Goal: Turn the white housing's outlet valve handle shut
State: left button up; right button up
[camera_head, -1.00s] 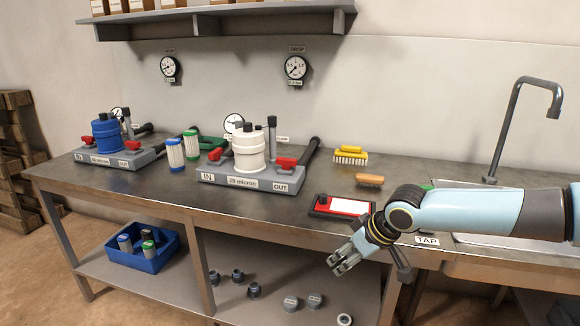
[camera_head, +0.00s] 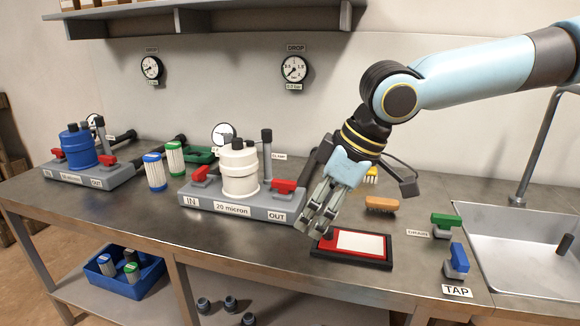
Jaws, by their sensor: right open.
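The white housing (camera_head: 239,171) stands on a grey base block (camera_head: 232,205) labelled "IN", "20 micron" and "OUT". Its red outlet valve handle (camera_head: 283,186) is on the right, above the "OUT" label. A red inlet handle (camera_head: 200,174) is on the left, above "IN". My right gripper (camera_head: 313,231) is open and empty, pointing down to the right of the outlet handle and apart from it. Its fingertips are close above the left end of a red-framed tray (camera_head: 382,261). The pipe behind the outlet is partly hidden by my right gripper. My left gripper is not in view.
A blue housing (camera_head: 78,148) on its own base stands at left. Blue and green cartridges (camera_head: 154,172) stand between the housings. Brushes (camera_head: 380,204) lie behind the tray. Green (camera_head: 446,222) and blue (camera_head: 458,257) valve handles are near the sink (camera_head: 515,255). The front bench edge is clear.

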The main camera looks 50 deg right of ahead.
aim_at(284, 186)
jog(key=i+l, duration=0.2)
jog(key=l, duration=0.15)
jog(key=i+l, duration=0.45)
jog(key=l, duration=0.2)
